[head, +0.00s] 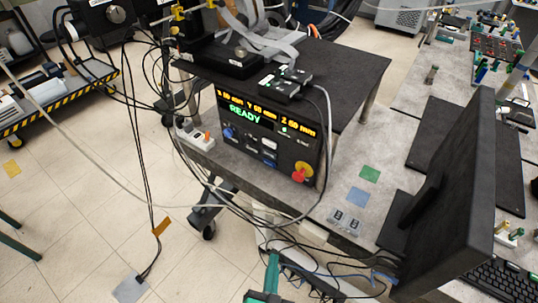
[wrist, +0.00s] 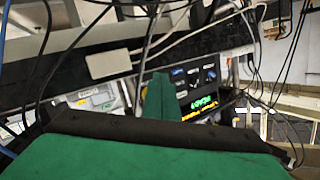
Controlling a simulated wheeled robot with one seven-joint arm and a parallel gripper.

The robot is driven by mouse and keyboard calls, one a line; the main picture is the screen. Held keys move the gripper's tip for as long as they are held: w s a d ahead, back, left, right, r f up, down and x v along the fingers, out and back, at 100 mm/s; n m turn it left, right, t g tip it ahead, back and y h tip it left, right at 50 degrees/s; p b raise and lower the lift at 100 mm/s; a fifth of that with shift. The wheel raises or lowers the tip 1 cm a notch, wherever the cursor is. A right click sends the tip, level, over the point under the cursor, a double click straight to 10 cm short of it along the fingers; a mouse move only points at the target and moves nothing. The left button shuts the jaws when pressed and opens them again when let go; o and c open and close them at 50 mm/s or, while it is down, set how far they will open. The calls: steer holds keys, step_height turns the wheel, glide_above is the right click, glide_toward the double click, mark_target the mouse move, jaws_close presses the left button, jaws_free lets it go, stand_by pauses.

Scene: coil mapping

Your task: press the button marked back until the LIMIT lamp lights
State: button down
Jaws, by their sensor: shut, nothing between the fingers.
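The black control box (head: 308,152) stands on the bench under a dark shelf. Its display (head: 245,112) shows X, Y and Z readings in yellow and READY in green. Below it are a blue knob (head: 230,133), several small buttons and a red stop knob (head: 301,171) on yellow. The labels are too small to read, so I cannot tell which button is marked back or which lamp is LIMIT. My green gripper (head: 272,258) is low in the head view, apart from the box. In the wrist view its shut fingers (wrist: 158,88) stand before the upside-down panel (wrist: 208,72).
Cables hang across the bench front and around the box. A grey double-switch block (head: 345,220), green and blue pads (head: 358,196) and a monitor (head: 445,185) are to the right. A white power strip (head: 195,138) lies left of the box. Floor at left is mostly open.

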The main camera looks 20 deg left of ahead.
mark_target(269, 153)
steer(key=w+a+r+y, duration=0.2)
steer(key=w+a+r, duration=0.2)
steer(key=w+a, duration=0.3)
steer(key=w+a+r+y, duration=0.2)
steer(key=w+a+r, duration=0.3)
steer(key=w, duration=0.8)
steer(key=shift+w+a+g+y, duration=0.4)
steer(key=shift+a, duration=0.45)
steer(key=shift+r, duration=0.1)
steer(key=shift+w+d, duration=0.5)
steer(key=shift+w, duration=0.85)
steer(key=shift+w+d, duration=0.55)
steer(key=shift+w, duration=0.85)
steer(key=shift+w+d, duration=0.5)
steer(key=shift+w, duration=0.85)
steer(key=shift+w, duration=0.1)
steer(key=shift+d, duration=0.15)
